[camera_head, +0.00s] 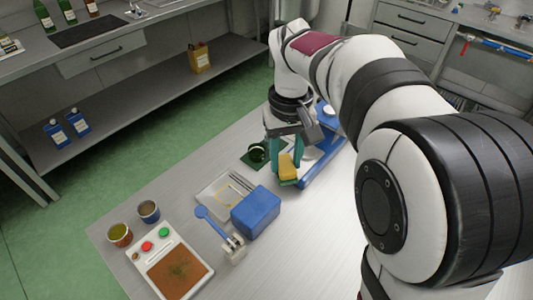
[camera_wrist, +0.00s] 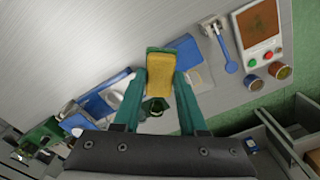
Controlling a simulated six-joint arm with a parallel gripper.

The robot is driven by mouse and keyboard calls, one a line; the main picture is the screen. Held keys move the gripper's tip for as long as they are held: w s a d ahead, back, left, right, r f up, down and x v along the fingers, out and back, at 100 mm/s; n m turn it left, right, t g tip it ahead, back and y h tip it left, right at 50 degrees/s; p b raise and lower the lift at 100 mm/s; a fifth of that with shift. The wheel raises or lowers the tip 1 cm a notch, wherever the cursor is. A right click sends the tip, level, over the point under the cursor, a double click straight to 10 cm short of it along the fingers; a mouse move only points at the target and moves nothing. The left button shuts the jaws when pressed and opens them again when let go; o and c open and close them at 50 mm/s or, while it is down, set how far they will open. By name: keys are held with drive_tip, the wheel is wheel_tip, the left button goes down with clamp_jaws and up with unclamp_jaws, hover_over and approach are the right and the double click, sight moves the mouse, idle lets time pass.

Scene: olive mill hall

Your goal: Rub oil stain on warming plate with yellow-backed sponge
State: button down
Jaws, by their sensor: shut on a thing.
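The yellow-backed sponge (camera_head: 287,166) is held between the teal fingers of my gripper (camera_head: 285,158), over the far part of the table. The wrist view shows the sponge (camera_wrist: 159,75) between both fingertips (camera_wrist: 160,90), with a green edge at its far end. The warming plate (camera_head: 156,262) is a white unit with a brown top and red and green buttons, at the table's near left, well apart from my gripper. A darker oil stain (camera_head: 181,271) shows on its brown surface. The plate also shows at upper right in the wrist view (camera_wrist: 262,53).
A blue box (camera_head: 256,211), a blue spoon-like tool (camera_head: 211,219) and a pale tray (camera_head: 212,190) lie between gripper and plate. Two small cups (camera_head: 120,235) (camera_head: 149,211) stand beside the plate. A blue tray (camera_head: 318,170) and green mat (camera_head: 249,163) are near the gripper.

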drive_tip(key=s+a+f+n, duration=0.4)
drive_tip(key=a+f, duration=0.3)
drive_tip(key=a, duration=0.5)
drive_tip(key=s+a+f+n, duration=0.3)
drive_tip(key=s+a+f, duration=0.3)
drive_tip(key=a, duration=0.6)
drive_tip(key=shift+w+d+f, duration=0.1)
drive_tip(key=shift+w+f, duration=0.15)
drive_tip(key=shift+f, duration=0.85)
drive_tip(key=shift+w+d+f, duration=0.1)
drive_tip(key=shift+w+f, duration=0.15)
drive_tip(key=shift+f, duration=0.85)
drive_tip(key=shift+w+f, duration=0.25)
drive_tip(key=shift+f, duration=0.85)
wheel_tip(320, 180, down, 2)
drive_tip(key=shift+s+a, duration=0.55)
drive_tip(key=shift+a, duration=0.1)
drive_tip(key=shift+s+a, duration=2.1)
drive_tip(key=shift+s, duration=0.05)
drive_tip(key=shift+w+d, duration=2.7)
drive_tip(key=shift+w, duration=0.05)
drive_tip(key=shift+s+d, duration=0.2)
drive_tip(key=shift+d, duration=0.05)
drive_tip(key=shift+s+d, duration=0.1)
drive_tip(key=shift+s, duration=0.2)
drive_tip(key=shift+s+a, duration=2.7)
drive_tip(key=shift+a, duration=0.05)
drive_tip(key=shift+w+d, duration=2.85)
wheel_tip(320, 180, up, 8)
